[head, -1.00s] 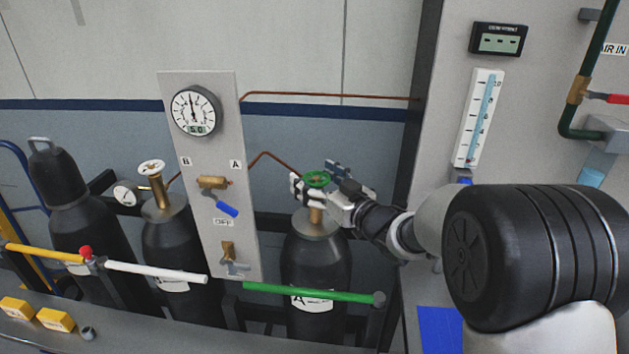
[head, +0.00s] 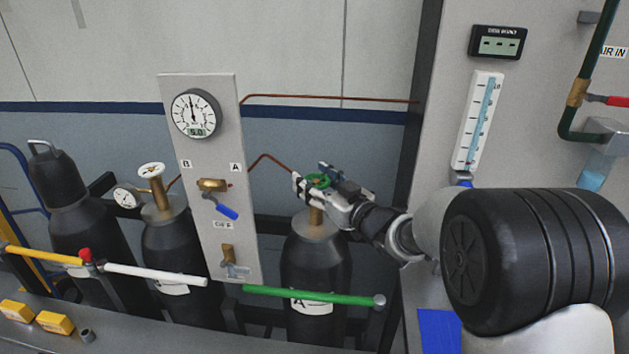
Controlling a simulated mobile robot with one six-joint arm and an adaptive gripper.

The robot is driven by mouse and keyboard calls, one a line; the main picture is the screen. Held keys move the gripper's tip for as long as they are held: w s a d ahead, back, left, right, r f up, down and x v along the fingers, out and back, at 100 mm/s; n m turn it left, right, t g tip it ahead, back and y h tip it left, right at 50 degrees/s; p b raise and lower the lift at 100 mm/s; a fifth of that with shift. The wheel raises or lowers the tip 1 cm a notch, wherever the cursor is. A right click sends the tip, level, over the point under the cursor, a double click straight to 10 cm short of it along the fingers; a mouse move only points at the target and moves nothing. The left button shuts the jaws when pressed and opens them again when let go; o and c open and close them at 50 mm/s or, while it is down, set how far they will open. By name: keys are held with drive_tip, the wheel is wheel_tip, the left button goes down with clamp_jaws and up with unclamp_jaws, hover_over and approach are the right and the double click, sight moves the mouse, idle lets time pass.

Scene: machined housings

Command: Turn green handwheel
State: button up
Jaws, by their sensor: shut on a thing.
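The green handwheel (head: 319,181) sits on the brass valve (head: 315,214) at the top of the black cylinder marked A (head: 318,265). My gripper (head: 318,183) reaches in from the right and is shut on the green handwheel, one finger on its near left side and one on its far right side. The fingers cover part of the wheel's rim.
A grey panel (head: 205,120) with a round gauge (head: 196,113) and a blue-handled valve (head: 220,205) stands left of cylinder A. A green bar (head: 310,294) crosses in front of the cylinder. Cylinder B (head: 170,240) has a white handwheel (head: 151,170). A grey cabinet (head: 455,100) stands at right.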

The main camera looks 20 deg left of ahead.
drive_tip(key=shift+m+t+b, duration=0.3)
drive_tip(key=shift+t, duration=0.1)
drive_tip(key=m+t+h+b, duration=0.1)
drive_tip(key=m+t+h, duration=0.1)
drive_tip(key=t+h, duration=0.1)
drive_tip(key=shift+a+f+m+b, duration=0.1)
drive_tip(key=shift+m+b, duration=0.2)
drive_tip(key=shift+b, duration=0.05)
drive_tip(key=m+t+h, duration=0.3)
drive_tip(key=h, duration=0.1)
drive_tip(key=shift+m+h, duration=0.3)
drive_tip(key=m+h+p, duration=0.1)
drive_tip(key=h, duration=0.1)
drive_tip(key=m+t+h+p, duration=0.1)
drive_tip(key=h+p, duration=0.1)
drive_tip(key=m+t+h+p, duration=0.1)
drive_tip(key=m+h, duration=0.1)
drive_tip(key=shift+w+r+h, duration=0.1)
drive_tip(key=shift+r+h, duration=0.15)
drive_tip(key=shift+h, duration=0.05)
drive_tip(key=m+h+p, duration=0.1)
drive_tip(key=h, duration=0.1)
drive_tip(key=m+h+p, duration=0.2)
drive_tip(key=m+g+h+p, duration=0.1)
drive_tip(key=h+p, duration=0.1)
drive_tip(key=h, duration=0.1)
drive_tip(key=shift+d+m, duration=0.4)
drive_tip(key=shift+h, duration=0.3)
drive_tip(key=o, duration=1.1)
drive_tip(key=shift+f, duration=0.15)
